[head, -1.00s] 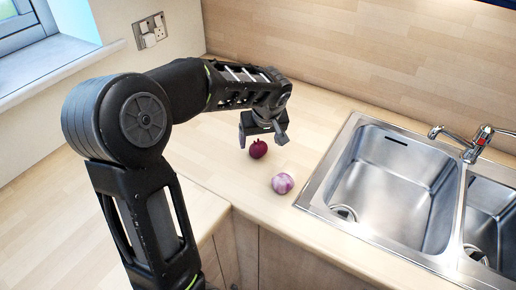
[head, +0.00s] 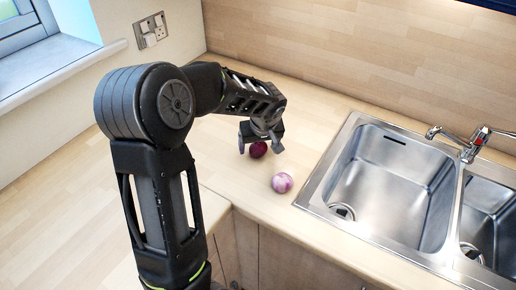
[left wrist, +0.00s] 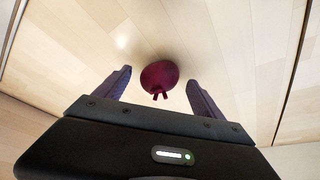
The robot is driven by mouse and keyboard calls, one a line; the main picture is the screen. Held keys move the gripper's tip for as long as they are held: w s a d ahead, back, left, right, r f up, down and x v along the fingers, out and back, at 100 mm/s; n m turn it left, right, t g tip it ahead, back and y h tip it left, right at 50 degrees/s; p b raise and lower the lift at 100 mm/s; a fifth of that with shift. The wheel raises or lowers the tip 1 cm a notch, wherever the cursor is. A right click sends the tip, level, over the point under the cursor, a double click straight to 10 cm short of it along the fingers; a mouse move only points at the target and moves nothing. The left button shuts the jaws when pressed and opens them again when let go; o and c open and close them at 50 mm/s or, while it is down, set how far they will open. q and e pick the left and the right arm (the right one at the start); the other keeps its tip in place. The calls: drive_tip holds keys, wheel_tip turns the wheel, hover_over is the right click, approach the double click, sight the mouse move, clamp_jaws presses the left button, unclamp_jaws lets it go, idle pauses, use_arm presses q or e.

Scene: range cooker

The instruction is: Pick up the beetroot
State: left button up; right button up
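The beetroot (head: 258,150) is dark red and round and lies on the wooden worktop. It also shows in the left wrist view (left wrist: 159,75), with its short stalks towards the gripper. My left gripper (head: 260,147) is open, just above the beetroot, with one finger to each side of it. In the left wrist view the fingers (left wrist: 160,88) stand apart, with visible gaps between them and the beetroot, which lies slightly beyond their tips. My right gripper is not in view.
A purple and white onion (head: 282,183) lies on the worktop (head: 310,118), nearer the front edge. A steel sink (head: 392,190) with a tap (head: 465,146) is to the right. Wall sockets (head: 151,30) are at the back left. The worktop left of my arm is clear.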

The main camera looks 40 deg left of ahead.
sight(258, 144)
use_arm(q)
drive_tip(key=c, duration=1.5)
wheel_tip(258, 144, up, 10)
drive_tip(key=shift+b, duration=0.8)
